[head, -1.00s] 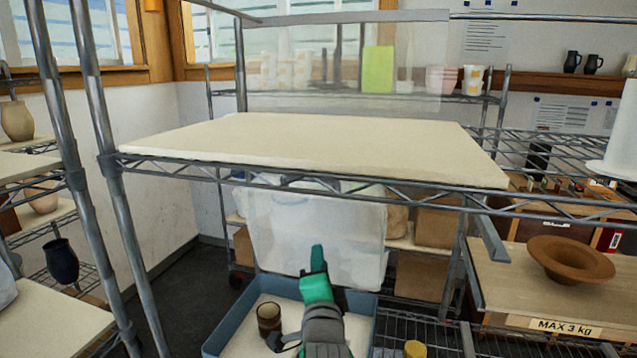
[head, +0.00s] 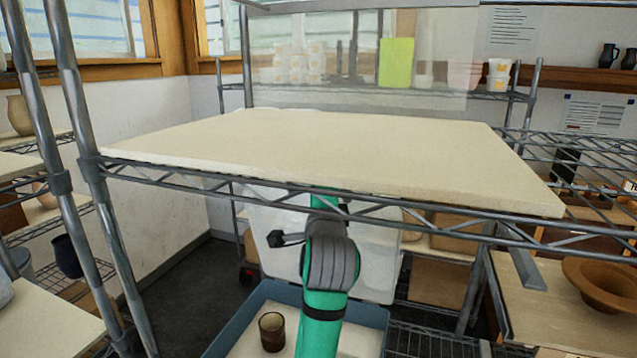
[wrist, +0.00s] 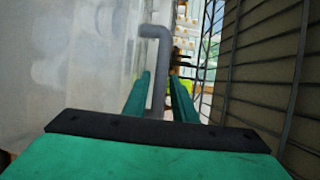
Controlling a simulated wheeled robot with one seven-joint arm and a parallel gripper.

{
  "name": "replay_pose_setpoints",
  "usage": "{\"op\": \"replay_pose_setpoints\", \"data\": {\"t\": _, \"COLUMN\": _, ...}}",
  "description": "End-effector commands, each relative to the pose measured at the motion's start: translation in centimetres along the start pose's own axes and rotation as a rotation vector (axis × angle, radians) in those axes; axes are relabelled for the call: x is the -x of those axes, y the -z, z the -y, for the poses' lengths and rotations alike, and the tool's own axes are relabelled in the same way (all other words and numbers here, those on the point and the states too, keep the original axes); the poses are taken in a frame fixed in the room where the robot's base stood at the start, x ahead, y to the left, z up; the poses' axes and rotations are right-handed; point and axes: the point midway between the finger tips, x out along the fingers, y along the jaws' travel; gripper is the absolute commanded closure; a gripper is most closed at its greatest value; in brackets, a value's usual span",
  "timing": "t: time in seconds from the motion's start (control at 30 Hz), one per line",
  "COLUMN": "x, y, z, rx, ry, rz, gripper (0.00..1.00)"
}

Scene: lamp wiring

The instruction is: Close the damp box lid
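The damp box (head: 376,318) is a blue-grey tub with a pale floor, low under the shelf in the head view. Its translucent whitish lid (head: 378,255) stands raised at the back of the tub, partly hidden by my arm and the shelf edge. In the wrist view the pale sheet of the lid (wrist: 75,65) fills the left side. A bent grey bar (wrist: 155,32), seemingly its handle, stands between the two green fingers of my gripper (wrist: 160,76). The fingers are apart, and I see no clear grip on the bar. In the head view the shelf hides the fingertips.
A brown cup (head: 271,332) stands inside the box. A wire shelf with a cream board (head: 320,150) lies above my arm; slatted shelving (wrist: 265,70) is close on the right in the wrist view. A brown bowl (head: 604,283) sits on a board at right.

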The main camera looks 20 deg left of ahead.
Motion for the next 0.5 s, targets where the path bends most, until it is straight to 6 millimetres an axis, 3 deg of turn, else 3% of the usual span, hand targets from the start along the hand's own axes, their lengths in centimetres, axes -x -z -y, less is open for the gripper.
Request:
{"op": "replay_pose_setpoints", "data": {"t": 0.2, "x": -2.8, "y": 0.0, "z": 0.0, "rx": 0.001, "ry": 0.000, "rz": 0.000, "gripper": 0.75}}
{"op": "replay_pose_setpoints", "data": {"t": 0.5, "x": -3.7, "y": -0.5, "z": 0.0, "rx": 0.001, "ry": 0.001, "rz": 0.005, "gripper": 0.75}}
